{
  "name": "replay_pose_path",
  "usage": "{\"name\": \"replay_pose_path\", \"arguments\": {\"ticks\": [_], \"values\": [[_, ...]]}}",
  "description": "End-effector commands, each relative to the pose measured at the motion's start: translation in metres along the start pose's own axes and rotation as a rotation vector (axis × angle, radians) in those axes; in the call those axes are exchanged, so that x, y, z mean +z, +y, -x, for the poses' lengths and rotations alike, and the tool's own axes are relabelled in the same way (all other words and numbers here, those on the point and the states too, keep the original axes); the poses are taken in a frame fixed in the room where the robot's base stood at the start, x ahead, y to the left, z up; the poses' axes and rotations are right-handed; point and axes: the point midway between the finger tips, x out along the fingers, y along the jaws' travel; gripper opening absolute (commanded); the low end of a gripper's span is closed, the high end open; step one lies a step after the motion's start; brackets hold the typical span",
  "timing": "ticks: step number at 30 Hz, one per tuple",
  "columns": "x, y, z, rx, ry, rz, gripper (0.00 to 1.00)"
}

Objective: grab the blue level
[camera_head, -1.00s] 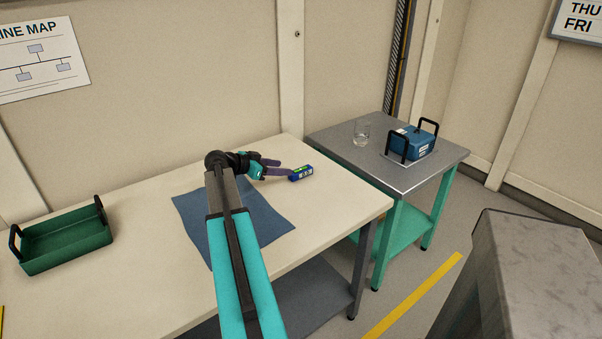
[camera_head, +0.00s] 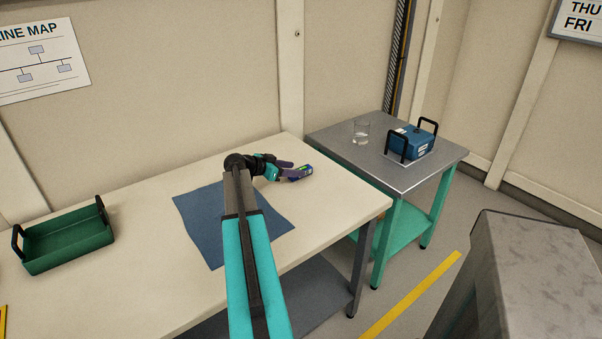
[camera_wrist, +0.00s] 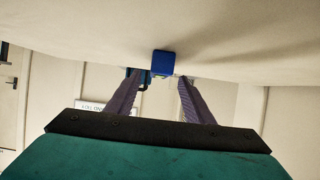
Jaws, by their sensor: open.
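The blue level (camera_head: 305,170) lies on the cream table, near its far right part. In the wrist view its blue end (camera_wrist: 163,63) faces me, between and just past the two fingertips. My gripper (camera_head: 289,172) is open, its purple fingers reaching toward the level from the left, low over the tabletop. In the wrist view the gripper (camera_wrist: 158,80) has a clear gap between its fingers. In the head view the fingers partly cover the level, and I cannot tell whether they touch it.
A blue cloth (camera_head: 215,225) lies on the cream table (camera_head: 150,290). A green tray (camera_head: 68,243) stands at the left. On the grey side table (camera_head: 345,152) are a clear glass (camera_head: 361,132) and a blue case (camera_head: 412,142) with black handles. The tabletop around the level is clear.

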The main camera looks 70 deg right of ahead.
Motion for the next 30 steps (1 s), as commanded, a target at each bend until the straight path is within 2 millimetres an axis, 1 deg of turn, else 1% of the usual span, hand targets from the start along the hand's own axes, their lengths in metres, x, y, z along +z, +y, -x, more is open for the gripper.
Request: {"name": "replay_pose_path", "arguments": {"ticks": [9, 12, 30], "values": [[0.0, 0.003, -0.037, 0.003, 0.0, 0.0, 0.48], [0.001, 0.003, -0.043, 0.002, 0.0, 0.0, 0.48], [0.002, 0.003, -0.045, 0.001, 0.0, 0.0, 0.48]]}}
